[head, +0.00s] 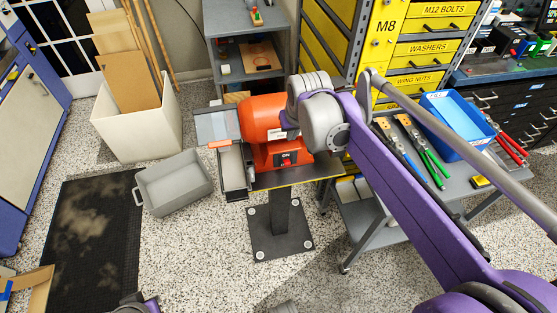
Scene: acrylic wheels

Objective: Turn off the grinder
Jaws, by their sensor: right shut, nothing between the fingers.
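The orange bench grinder (258,122) stands on a black pedestal (282,221) in the middle of the head view. Its front switch (286,159) is dark with a red part and carries the word ON. My right arm comes in from the right, and its wrist covers the grinder's right side. My right gripper (288,123) is at the grinder's upper front, above the switch and apart from it in the picture. It is shut and empty, with the fingertips mostly hidden by the wrist. Only a small piece of my left arm shows at the bottom edge.
A grey bin (174,183) lies on the floor left of the pedestal, near a black mat (84,235). A grey table (372,221) with tools and a blue tray (457,120) stands to the right. Yellow drawers (425,52) are behind. The floor before the pedestal is clear.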

